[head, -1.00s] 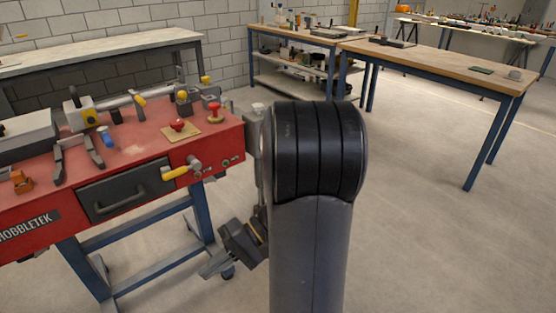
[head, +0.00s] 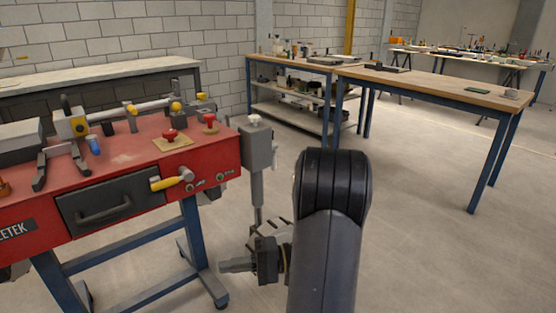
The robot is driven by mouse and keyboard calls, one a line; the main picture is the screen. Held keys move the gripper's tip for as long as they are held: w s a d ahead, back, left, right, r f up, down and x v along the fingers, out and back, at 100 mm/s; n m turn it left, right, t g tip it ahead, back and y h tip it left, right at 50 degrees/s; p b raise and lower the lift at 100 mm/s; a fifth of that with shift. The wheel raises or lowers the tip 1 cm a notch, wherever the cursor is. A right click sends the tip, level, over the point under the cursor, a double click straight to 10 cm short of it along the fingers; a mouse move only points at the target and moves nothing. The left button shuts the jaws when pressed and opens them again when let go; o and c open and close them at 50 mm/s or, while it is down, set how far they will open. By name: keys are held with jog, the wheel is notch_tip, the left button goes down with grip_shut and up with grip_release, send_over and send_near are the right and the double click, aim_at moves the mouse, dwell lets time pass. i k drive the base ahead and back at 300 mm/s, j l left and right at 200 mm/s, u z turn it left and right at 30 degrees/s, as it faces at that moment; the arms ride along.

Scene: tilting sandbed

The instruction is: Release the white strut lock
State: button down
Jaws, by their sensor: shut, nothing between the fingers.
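A white knob (head: 255,119), apparently the strut lock, sits on top of a grey box (head: 257,147) at the right end of the red bench (head: 130,150). A grey strut (head: 257,190) runs straight down from the box. My gripper (head: 222,266) is low, below the bench top and beside the bench's right leg. Its fingers point left and are shut, with nothing held. It is well below the knob and apart from it. My arm stands right of the strut and does not cover the knob.
The bench carries red knobs (head: 170,135), a yellow-handled lever (head: 169,182), a drawer (head: 110,200) and a clamp bar (head: 150,107). Its blue leg (head: 200,245) is close to my gripper. A wooden table (head: 440,85) stands back right. Floor at right is clear.

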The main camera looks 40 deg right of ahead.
aim_at(274, 157)
jog(key=i+l, duration=0.15)
jog(key=l, duration=0.25)
jog(key=i+l, duration=0.2)
jog(key=l, duration=0.25)
jog(key=i+l, duration=0.15)
jog(key=l, duration=0.25)
jog(key=i+l, duration=0.2)
jog(key=l, duration=0.2)
jog(key=i+l, duration=0.15)
jog(key=l, duration=0.3)
jog(key=i+l+z, duration=0.1)
jog(key=l, duration=0.3)
jog(key=i, duration=0.1)
